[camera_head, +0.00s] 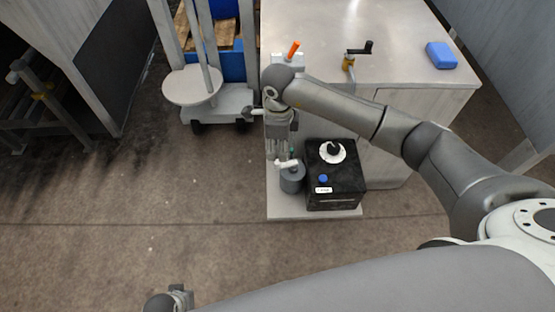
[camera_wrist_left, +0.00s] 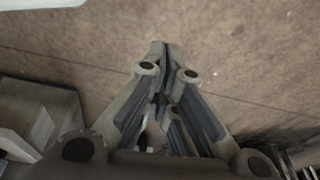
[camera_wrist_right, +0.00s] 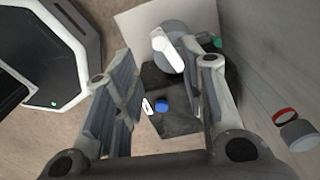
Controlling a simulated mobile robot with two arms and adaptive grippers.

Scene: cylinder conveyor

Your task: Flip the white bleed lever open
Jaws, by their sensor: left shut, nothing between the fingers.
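The white bleed lever (camera_head: 287,164) sits on top of a grey cylinder (camera_head: 293,181) beside a black box (camera_head: 345,187). In the right wrist view the lever (camera_wrist_right: 168,48) lies slantwise across the cylinder's top, between and beyond my fingertips. My right gripper (camera_head: 280,152) points down over the cylinder and hides part of it in the head view. In its wrist view the gripper (camera_wrist_right: 167,68) is open, with its fingers wide apart and nothing between them. My left gripper (camera_head: 181,296) is shut and empty, far from the lever; its fingertips meet in the left wrist view (camera_wrist_left: 162,50).
The black box carries a blue button (camera_head: 323,178) and a white dial (camera_head: 332,152) with a black knob. A grey cabinet (camera_head: 420,60) stands behind, with a blue block (camera_head: 441,55) on top. A wheeled cart (camera_head: 215,102) stands left. The floor in front is clear.

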